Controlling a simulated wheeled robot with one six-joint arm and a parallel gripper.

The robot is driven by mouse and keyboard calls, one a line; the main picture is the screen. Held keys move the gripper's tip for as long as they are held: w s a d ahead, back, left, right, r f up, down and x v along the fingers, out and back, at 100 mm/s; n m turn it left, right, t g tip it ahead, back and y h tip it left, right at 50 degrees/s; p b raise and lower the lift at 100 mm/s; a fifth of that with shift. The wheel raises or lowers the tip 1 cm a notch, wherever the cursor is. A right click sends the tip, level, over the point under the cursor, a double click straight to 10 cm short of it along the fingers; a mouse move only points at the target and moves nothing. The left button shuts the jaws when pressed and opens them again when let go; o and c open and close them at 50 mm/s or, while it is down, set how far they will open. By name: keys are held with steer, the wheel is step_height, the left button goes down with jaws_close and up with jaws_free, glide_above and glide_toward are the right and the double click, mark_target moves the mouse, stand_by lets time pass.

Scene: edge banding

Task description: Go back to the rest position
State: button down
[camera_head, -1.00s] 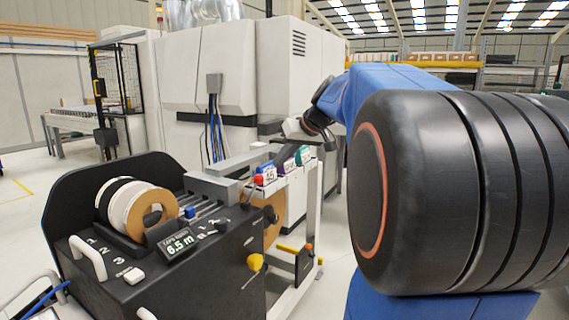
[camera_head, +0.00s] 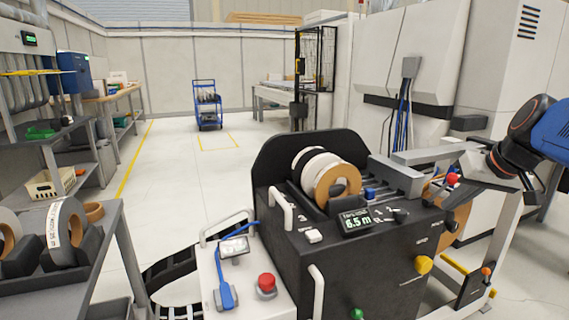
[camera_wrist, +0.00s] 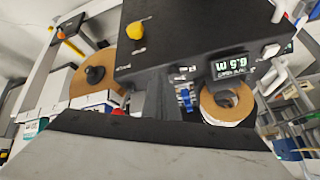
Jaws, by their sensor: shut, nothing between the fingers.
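My gripper (camera_head: 478,168) is at the right of the head view, beside the right end of the black edge-banding machine (camera_head: 300,250), near a red knob (camera_head: 452,178). The machine appears upside down there, with a tape roll (camera_wrist: 228,101) and a brown disc (camera_wrist: 92,72). My fingertips are partly hidden in the head view by clutter around them.
A control stand with a red button (camera_head: 266,282) stands left of the machine. Shelving with tape rolls (camera_head: 68,232) is at the left. A blue trolley (camera_head: 207,105) stands far back. The white floor (camera_head: 190,175) between is open. A large pale cabinet (camera_head: 430,50) stands behind the machine.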

steer(key=s+a+f+g, duration=0.1)
steer(key=s+a+f, duration=0.4)
steer(key=s+f, duration=0.3)
steer(key=s+a+f+n+g+h, duration=0.1)
steer(key=s+a+f, duration=0.5)
steer(key=s+f, duration=0.3)
steer(key=shift+s+f, duration=0.3)
steer(key=shift+s, duration=0.55)
stand_by(0.4)
